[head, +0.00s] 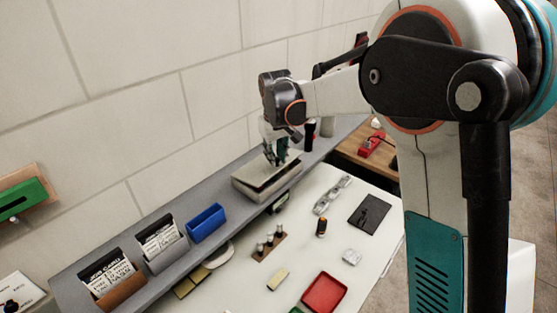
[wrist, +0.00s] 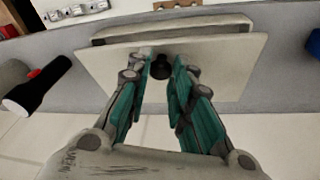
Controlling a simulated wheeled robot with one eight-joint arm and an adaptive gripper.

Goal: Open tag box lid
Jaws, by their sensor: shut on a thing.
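The tag box (head: 253,192) is a pale grey box on the grey shelf against the wall. Its flat lid (wrist: 234,62) shows in the wrist view, sitting askew over the box (wrist: 180,30), with part of the box visible behind it. A small black knob (wrist: 160,67) stands on the lid. My gripper (head: 278,155) is above the box, its teal fingers (wrist: 158,75) pointing at the lid and closed in on the knob. How far the lid is raised off the box is hard to tell.
On the shelf, a blue bin (head: 206,224) and card holders (head: 160,242) stand left of the box. A black flashlight (wrist: 38,90) lies close to the lid in the wrist view. The white table (head: 300,245) holds a red tray (head: 324,293), goggles (head: 332,196) and a dark pad (head: 370,211).

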